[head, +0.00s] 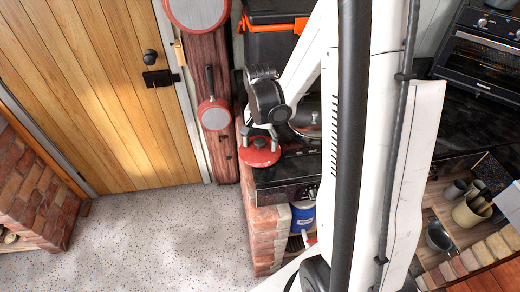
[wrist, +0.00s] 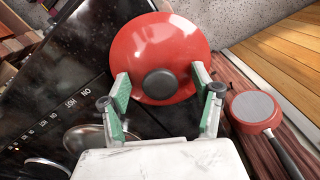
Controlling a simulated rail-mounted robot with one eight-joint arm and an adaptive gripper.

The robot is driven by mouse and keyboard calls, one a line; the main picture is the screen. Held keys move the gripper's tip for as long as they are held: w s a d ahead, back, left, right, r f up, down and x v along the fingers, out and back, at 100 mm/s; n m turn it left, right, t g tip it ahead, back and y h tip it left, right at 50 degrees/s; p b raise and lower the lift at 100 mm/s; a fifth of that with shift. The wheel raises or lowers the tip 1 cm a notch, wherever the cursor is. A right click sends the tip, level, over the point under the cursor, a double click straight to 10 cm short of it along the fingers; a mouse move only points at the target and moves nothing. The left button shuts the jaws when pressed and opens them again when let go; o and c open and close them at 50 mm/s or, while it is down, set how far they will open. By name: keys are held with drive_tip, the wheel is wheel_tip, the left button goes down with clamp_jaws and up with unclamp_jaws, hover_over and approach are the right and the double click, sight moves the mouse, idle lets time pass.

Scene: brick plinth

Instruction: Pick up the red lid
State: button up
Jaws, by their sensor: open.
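The red lid (head: 258,156) is round with a black knob and sits at the left end of the black stove top, above the brick plinth. In the wrist view the red lid (wrist: 150,45) fills the upper middle, its knob facing the camera. My gripper (head: 260,138) is over the lid in the head view. In the wrist view my gripper (wrist: 160,82) is open, with one green-padded finger on each side of the knob and gaps between. Whether the fingertips touch the lid, I cannot tell.
A red-rimmed pan (wrist: 254,107) hangs on the wooden post close to the right finger. A shiny metal lid (wrist: 92,137) lies on the stove to the left. A black box with orange trim (head: 270,28) stands behind. Speckled floor (head: 165,235) is clear.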

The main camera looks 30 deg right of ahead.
drive_tip(key=shift+c, duration=0.4)
drive_tip(key=shift+s, duration=0.1)
drive_tip(key=c, duration=1.4)
